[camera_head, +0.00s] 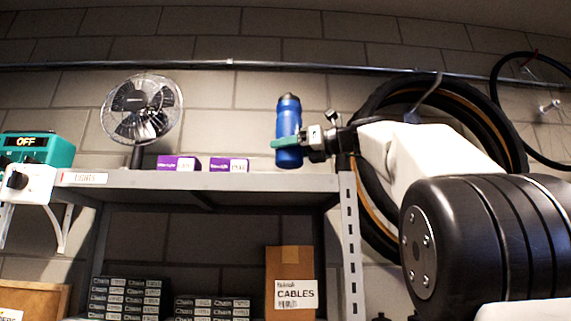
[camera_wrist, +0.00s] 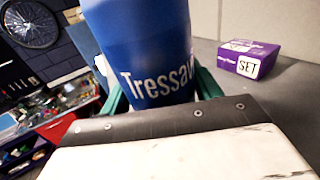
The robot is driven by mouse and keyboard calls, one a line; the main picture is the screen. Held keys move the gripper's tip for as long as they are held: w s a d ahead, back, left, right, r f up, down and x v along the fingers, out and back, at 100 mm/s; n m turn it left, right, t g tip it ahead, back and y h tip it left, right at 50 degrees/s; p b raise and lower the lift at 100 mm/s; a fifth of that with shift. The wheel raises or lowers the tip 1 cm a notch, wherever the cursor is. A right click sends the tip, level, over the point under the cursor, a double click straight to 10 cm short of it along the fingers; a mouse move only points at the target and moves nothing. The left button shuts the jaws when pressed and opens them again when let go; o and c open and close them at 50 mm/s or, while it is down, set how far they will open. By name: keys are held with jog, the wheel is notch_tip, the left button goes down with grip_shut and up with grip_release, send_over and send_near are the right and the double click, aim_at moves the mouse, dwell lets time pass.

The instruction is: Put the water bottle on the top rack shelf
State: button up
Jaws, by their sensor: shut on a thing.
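The blue water bottle (camera_head: 289,130) is upright between the green fingers of my gripper (camera_head: 287,142). In the head view it appears at the right end of the top rack shelf (camera_head: 225,181), with its base close to the shelf surface; I cannot tell whether it touches. In the wrist view the bottle (camera_wrist: 150,50) fills the middle, with white lettering on its side. The green fingers of my gripper (camera_wrist: 160,93) close on it from both sides. The bottle's base is hidden in the wrist view.
Two purple boxes (camera_head: 229,165) (camera_head: 179,163) and a fan (camera_head: 142,110) stand on the top shelf left of the bottle. One purple box (camera_wrist: 249,58) shows in the wrist view. Below are a cardboard cables box (camera_head: 290,270) and stacked chain boxes (camera_head: 125,295). Tyres (camera_head: 505,130) hang at right.

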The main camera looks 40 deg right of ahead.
aim_at(286, 167)
jog(key=shift+w+f, duration=0.2)
jog(key=shift+f, duration=0.7)
jog(key=shift+w+f, duration=0.2)
jog(key=shift+f, duration=0.7)
jog(key=shift+f, duration=0.15)
jog(key=o, duration=1.1)
jog(key=shift+r, duration=0.2)
jog(key=v, duration=1.2)
